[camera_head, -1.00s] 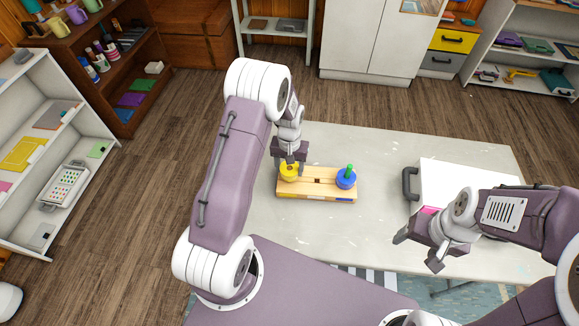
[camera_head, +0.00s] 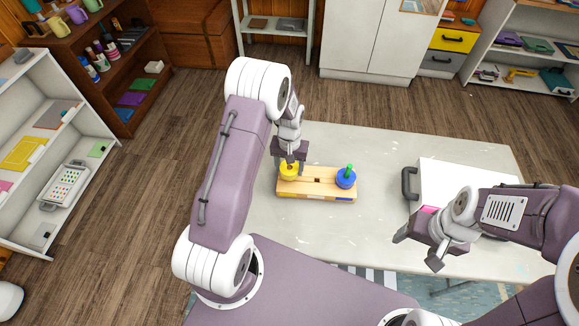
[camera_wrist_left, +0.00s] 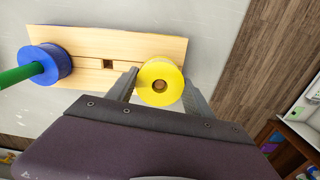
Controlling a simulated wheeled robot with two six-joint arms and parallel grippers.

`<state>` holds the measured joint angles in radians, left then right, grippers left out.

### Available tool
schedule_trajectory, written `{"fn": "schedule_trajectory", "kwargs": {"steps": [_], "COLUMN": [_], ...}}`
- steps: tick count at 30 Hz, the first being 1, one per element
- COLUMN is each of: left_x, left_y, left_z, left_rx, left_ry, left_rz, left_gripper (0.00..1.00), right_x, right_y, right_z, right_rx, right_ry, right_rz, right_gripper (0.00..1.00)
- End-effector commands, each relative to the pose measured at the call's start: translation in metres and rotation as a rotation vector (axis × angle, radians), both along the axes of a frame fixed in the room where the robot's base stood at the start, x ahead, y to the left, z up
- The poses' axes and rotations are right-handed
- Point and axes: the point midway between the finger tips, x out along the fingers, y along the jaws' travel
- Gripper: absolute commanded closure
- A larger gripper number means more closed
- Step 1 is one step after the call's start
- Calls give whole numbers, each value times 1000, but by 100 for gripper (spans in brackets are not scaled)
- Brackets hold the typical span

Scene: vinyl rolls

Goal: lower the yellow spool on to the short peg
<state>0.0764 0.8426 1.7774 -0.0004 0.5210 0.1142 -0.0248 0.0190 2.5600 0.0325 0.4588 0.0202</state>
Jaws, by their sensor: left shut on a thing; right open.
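The yellow spool (camera_head: 289,171) is over the left end of the wooden base (camera_head: 318,192) in the head view. My left gripper (camera_head: 290,163) is shut on it from above. In the left wrist view the yellow spool (camera_wrist_left: 161,82) sits between the two fingers, with a brown round spot in its centre hole. The short peg's shape is not clear, and I cannot tell whether the spool rests on the base. A blue spool (camera_head: 346,179) stands on the right end around a green peg (camera_head: 349,169). My right gripper (camera_head: 420,252) is open and empty at the right.
The base lies on a pale table (camera_head: 300,235). A white case with a dark handle (camera_head: 409,184) stands to the right, near my right arm. A square hole (camera_wrist_left: 109,64) shows in the middle of the base. The table in front of the base is clear.

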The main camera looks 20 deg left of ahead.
Motion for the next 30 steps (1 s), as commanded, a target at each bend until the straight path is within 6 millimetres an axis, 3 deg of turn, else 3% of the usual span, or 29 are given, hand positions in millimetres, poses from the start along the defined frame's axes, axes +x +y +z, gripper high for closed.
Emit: {"fn": "schedule_trajectory", "kwargs": {"steps": [15,23,24,27,30], "left_x": [1,1,0,0,0], "left_y": [0,0,0,0,0], "left_z": [-23,-24,-24,-24,-24], "left_rx": [0,0,0,0,0], "left_ry": [-1,-1,-1,-1,-1], "left_rz": [0,0,0,0,0], "left_gripper": [100,100,38,15,15], "right_x": [0,0,0,0,0], "right_y": [0,0,0,0,0], "right_z": [-16,-16,-16,-16,-16], "right_rx": [0,0,0,0,0], "right_ry": [0,0,0,0,0], "right_rz": [0,0,0,0,0], "right_gripper": [30,30,30,30,30]}}
